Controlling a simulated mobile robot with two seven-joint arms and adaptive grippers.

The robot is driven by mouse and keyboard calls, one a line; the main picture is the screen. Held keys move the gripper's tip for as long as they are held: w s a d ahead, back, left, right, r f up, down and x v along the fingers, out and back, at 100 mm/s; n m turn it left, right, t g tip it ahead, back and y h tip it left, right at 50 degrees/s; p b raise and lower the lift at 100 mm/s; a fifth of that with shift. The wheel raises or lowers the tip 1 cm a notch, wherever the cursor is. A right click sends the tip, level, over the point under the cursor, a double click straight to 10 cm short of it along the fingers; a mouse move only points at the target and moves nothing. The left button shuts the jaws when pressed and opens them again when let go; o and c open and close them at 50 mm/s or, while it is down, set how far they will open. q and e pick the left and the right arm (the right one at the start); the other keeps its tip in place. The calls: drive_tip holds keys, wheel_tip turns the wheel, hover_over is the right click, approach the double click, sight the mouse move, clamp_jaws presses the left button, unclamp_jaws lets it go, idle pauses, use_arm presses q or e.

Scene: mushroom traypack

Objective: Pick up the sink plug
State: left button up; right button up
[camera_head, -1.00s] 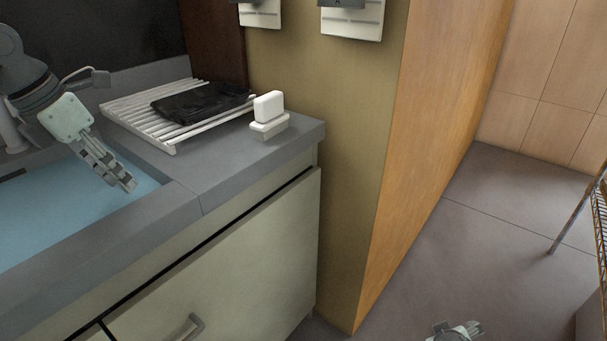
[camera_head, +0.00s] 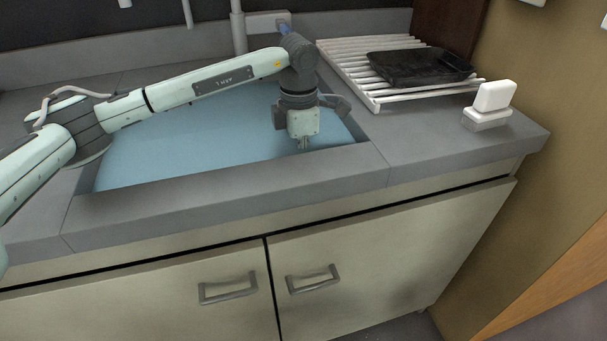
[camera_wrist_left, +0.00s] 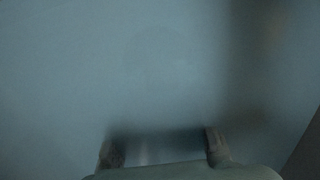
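The sink (camera_head: 230,184) is full of blue water. My left gripper (camera_head: 304,146) points down at the water near the sink's front right corner. Its fingertips are hard to make out there. In the left wrist view the picture is murky and blue-grey. The two fingers of my left gripper (camera_wrist_left: 162,135) stand apart at the bottom, with no clear object held between them. A very faint round shape shows above the fingers, too dim to name. I cannot make out the sink plug in either view. My right gripper is not in view.
A white slatted rack (camera_head: 345,75) with a black tray (camera_head: 415,67) stands right of the sink. A white block-shaped item (camera_head: 493,98) stands near the counter's right end. The tap (camera_head: 238,32) rises behind the sink. Cupboard doors (camera_head: 390,250) are below.

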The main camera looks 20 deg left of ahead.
use_arm(q)
drive_tip(key=shift+f, duration=0.15)
clamp_jaws()
idle(0.4)
